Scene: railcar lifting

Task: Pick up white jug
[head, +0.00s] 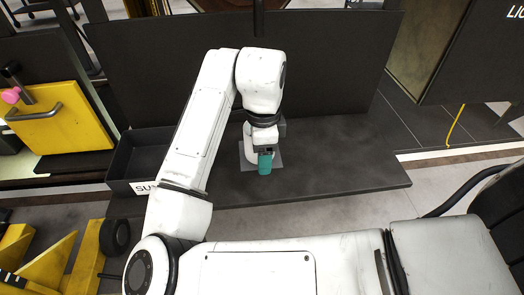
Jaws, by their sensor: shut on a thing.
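My gripper (264,152) is at the end of my white arm, pointing down over the middle of a dark bench (335,165). A white rounded shape (251,159), which looks like the white jug, shows just left of and behind the jaws. Most of it is hidden by my wrist and gripper. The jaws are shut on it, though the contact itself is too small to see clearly. A small teal block-like piece (265,165) is at the fingertips; I cannot tell whether it is part of the gripper. A grey square plate (276,160) lies beneath.
A black open bin (140,158) with a white label stands left on the bench. A tall dark panel (330,60) rises behind. A yellow box (65,115) with a handle is far left. The bench's right side is clear.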

